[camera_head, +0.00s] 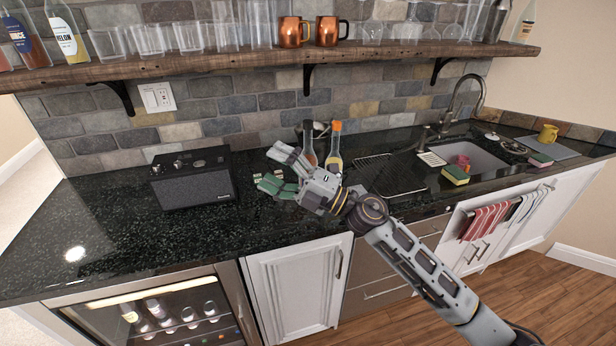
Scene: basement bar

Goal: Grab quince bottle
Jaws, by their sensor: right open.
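A bottle with a dark blue label (17,34) stands on the wooden shelf at the far upper left. The label's visible letters look like the end of "quince", and its top is cut off by the frame. My right gripper (272,170) is open above the counter, with its fingers pointing left. It is well to the right of that bottle and lower than the shelf. I see nothing held between its fingers. My left gripper is out of view.
A melon bottle (67,34) stands right beside the blue-labelled one, with glasses and copper mugs (292,32) further right. A black radio (195,178) sits on the counter (90,225). Two bottles, one orange-capped (335,157), stand behind my right gripper. A sink (470,158) is at right.

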